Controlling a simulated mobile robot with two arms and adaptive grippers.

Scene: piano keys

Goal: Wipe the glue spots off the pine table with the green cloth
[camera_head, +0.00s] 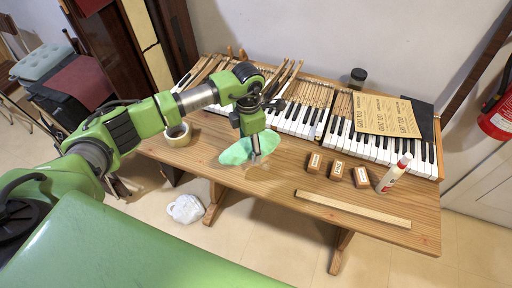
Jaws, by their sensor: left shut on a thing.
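The pine table (270,187) stretches across the middle of the camera_head view. My left gripper (256,154) is over the table's front middle part, pointing down, and is shut on the green cloth (236,153). The cloth is spread out to both sides of the fingers, low at the table top; I cannot tell whether all of it touches the wood. The gripper and cloth hide part of the table. I cannot make out glue spots clearly at this size. My right gripper is out of view.
Piano keys (298,120) line the table's back, with a sandpaper sheet (387,115) on them. A tape roll (178,135) is left of the cloth. Right of it are labelled wooden blocks (336,171), a glue bottle (394,174) and a wooden strip (352,209).

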